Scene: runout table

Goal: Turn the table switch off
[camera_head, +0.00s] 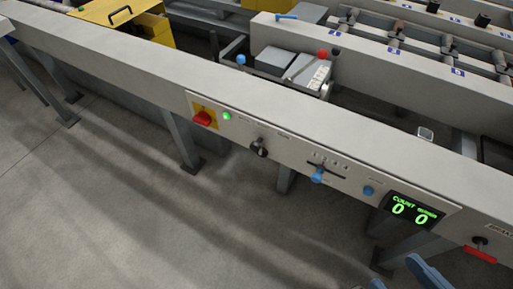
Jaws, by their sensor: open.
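A red rotary switch (202,118) on a yellow plate sits at the left end of the control panel on the table's front rail. Its handle appears to lie roughly along the rail. A green lamp (227,116) beside it is lit. My gripper (402,276) shows only in part at the bottom right edge, as two blue-grey fingertips spread apart. It is open, with nothing seen between the fingers. It is well to the right of and below the switch in the picture, and touches nothing that I can see.
Along the panel are a black knob (259,147), a blue slider handle (317,175), a blue button (368,191) and a green count display (411,208) reading zeros. A red handle (481,254) is further right. The floor (120,190) in front is clear.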

